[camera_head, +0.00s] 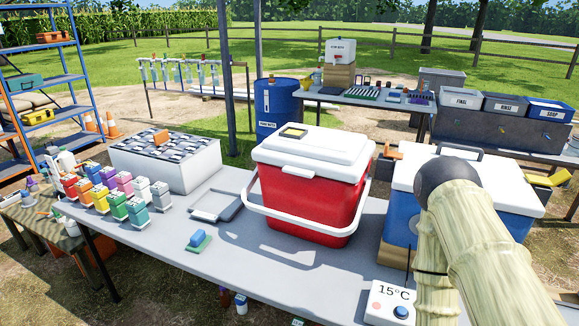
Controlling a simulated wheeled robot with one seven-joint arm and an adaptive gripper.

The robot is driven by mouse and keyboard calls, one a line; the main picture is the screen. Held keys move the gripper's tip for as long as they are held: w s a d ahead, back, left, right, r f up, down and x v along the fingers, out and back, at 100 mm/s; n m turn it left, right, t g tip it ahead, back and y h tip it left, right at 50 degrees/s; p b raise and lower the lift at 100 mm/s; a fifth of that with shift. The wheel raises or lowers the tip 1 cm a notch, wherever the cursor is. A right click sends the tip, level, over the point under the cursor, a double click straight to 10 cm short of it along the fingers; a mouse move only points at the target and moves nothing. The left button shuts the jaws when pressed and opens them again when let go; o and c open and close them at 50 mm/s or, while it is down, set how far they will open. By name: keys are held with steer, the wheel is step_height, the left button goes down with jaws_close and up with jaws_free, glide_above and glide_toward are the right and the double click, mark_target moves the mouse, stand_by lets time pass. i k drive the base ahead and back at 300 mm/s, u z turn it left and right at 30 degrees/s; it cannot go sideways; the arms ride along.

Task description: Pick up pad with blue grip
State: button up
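A small green pad (203,248) with a blue block-shaped grip (197,239) on top lies flat on the grey table (180,265), near its front edge and left of the middle. Nothing covers it. My arm, pale and bamboo-like with a dark joint, shows at the right of the view, well to the right of the pad. Its end runs out of the bottom of the frame, so my gripper is not visible.
A grey clipboard-like tray (214,205) lies just behind the pad. A red cooler with a white lid (312,185) stands to its right, with a blue cooler (400,200) beyond. Several coloured bottles (118,205) stand to the left. Bare tabletop surrounds the pad's front and left.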

mark_target(200, 240)
steer(key=u, duration=2.85)
steer(key=i, duration=2.05)
steer(key=z, duration=2.4)
